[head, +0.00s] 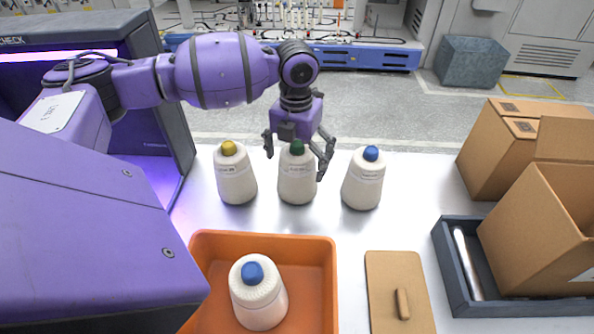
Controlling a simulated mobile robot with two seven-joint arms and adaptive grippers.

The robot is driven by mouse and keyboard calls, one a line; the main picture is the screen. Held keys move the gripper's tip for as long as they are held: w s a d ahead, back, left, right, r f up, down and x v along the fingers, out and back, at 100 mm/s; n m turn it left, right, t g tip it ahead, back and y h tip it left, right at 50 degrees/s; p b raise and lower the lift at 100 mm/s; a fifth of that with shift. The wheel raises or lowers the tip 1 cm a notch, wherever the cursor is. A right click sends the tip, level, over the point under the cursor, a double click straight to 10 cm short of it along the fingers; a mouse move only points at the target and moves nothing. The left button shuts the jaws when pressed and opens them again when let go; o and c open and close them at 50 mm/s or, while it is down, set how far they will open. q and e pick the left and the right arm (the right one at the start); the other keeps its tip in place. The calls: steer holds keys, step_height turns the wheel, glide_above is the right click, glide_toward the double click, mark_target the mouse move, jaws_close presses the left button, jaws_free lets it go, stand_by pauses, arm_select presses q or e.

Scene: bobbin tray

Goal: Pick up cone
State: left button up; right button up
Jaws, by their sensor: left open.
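Three white yarn cones stand upright in a row on the white table: a yellow-topped cone (236,178), a green-topped cone (296,184) and a blue-topped cone (363,182). Another blue-topped cone (258,297) stands in the orange tray (318,262) at the front. My left gripper (299,158) is open and points down over the green-topped cone, its fingers spread to either side of the cone's top. I cannot tell whether the fingers touch it. My right gripper is not in view.
A brown board with a small peg (385,275) lies right of the tray. Cardboard boxes (545,220) and a dark tray (452,265) fill the right side. A purple-lit check machine (165,110) stands at the left. The table between the cones and the board is clear.

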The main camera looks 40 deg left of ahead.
arm_select(q)
step_height(320, 180, down, 4)
steer(key=shift+w+a+r, duration=0.1)
steer(key=shift+w+a, duration=0.05)
steer(key=shift+c, duration=0.5)
steer(key=c, duration=1.4)
